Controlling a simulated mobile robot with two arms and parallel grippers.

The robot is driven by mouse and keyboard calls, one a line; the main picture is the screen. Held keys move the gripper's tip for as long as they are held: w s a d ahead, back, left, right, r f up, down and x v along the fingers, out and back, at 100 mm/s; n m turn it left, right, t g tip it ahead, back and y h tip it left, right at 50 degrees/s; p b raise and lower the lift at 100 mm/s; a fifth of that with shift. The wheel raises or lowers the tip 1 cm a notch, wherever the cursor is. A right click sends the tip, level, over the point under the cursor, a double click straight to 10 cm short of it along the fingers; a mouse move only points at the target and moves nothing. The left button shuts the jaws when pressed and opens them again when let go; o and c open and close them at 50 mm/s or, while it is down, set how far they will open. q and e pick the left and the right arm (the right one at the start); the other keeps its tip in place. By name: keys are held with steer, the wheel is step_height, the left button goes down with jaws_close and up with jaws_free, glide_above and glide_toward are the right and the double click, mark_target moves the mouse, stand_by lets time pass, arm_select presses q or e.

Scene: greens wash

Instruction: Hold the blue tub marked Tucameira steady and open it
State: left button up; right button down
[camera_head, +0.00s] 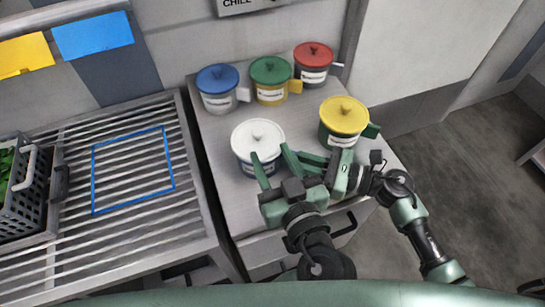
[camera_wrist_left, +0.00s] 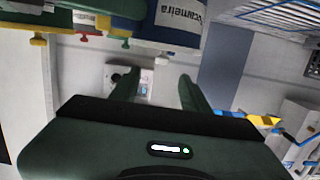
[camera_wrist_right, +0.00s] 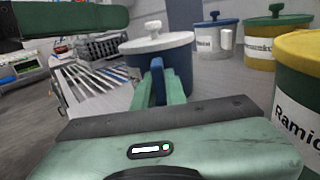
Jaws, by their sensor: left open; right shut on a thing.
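The blue tub marked Tucameira (camera_head: 243,166) stands upright on the grey counter, with its white lid (camera_head: 258,135) on; its label shows partly in the left wrist view (camera_wrist_left: 181,14). My right gripper (camera_head: 304,160) is shut on the tub's blue side handle, which shows between its fingers in the right wrist view (camera_wrist_right: 157,78). My left gripper (camera_head: 270,154) is open and empty at the front of the tub, its fingers pointing towards the lid. One left finger (camera_wrist_right: 65,20) shows above lid height in the right wrist view. The lid's knob (camera_wrist_right: 153,28) is clear of both grippers.
Tubs with blue (camera_head: 217,78), green (camera_head: 270,70) and red (camera_head: 314,54) lids stand behind. A yellow-lidded green tub (camera_head: 343,113) stands close behind my right gripper. A slatted rack (camera_head: 70,215) with a blue outline and a crate (camera_head: 45,190) lies left.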

mark_target(253, 123)
arm_select(q)
steer(key=shift+w+a+f, duration=0.15)
steer(key=shift+a, duration=0.1)
steer(key=x, duration=1.1)
steer(key=shift+w+a, duration=0.1)
steer(key=shift+w, duration=0.1)
jaws_close()
steer(key=shift+r, duration=0.25)
steer(key=shift+r, duration=0.85)
